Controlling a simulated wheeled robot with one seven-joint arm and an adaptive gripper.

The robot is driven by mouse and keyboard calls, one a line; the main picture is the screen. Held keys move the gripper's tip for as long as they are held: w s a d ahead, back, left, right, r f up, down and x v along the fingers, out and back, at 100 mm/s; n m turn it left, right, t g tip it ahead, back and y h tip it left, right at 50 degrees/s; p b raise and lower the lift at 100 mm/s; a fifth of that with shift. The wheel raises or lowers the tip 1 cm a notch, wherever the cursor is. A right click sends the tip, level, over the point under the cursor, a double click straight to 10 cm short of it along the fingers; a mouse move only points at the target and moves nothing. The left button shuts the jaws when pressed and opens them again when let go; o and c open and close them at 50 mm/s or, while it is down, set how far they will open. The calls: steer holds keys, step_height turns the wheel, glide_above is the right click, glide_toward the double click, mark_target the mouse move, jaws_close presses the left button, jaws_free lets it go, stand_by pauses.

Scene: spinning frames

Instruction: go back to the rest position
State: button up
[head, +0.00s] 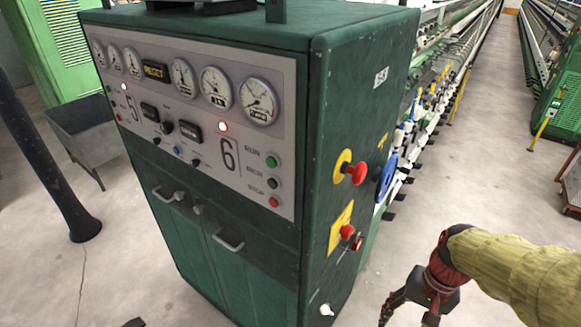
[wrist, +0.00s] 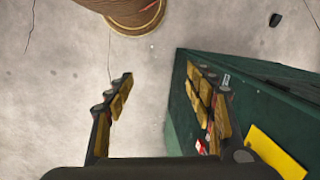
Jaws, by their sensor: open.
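My gripper (head: 408,310) is at the lower right of the head view, in front of and to the right of the green control cabinet (head: 335,130). In the wrist view my gripper (wrist: 165,105) has its two fingers spread wide with nothing between them. Bare floor shows between the fingers, and the green cabinet (wrist: 180,110) lies behind and beside the right finger. A red mushroom button (head: 356,173) on a yellow plate sticks out of the cabinet's right side. A lower red knob (head: 348,232) sits beneath it.
Gauges, a RESET label and RUN, INCH and STOP buttons (head: 273,181) are on the cabinet front. A dark post (head: 50,170) and a grey bin (head: 92,130) stand at left. Spinning frames (head: 440,75) run back along a clear aisle (head: 480,130). A brown round object (wrist: 135,15) tops the wrist view.

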steer(key=s+a+r+n+t+h+b, duration=0.1)
steer(key=a+n+t+b, duration=0.4)
steer(key=b, duration=0.6)
step_height(320, 180, up, 2)
steer(key=shift+s+a+t+h, duration=0.4)
steer(key=shift+s+a+t, duration=0.1)
steer(key=shift+s+a, duration=0.25)
steer(key=shift+w, duration=0.1)
steer(key=shift+c, duration=0.5)
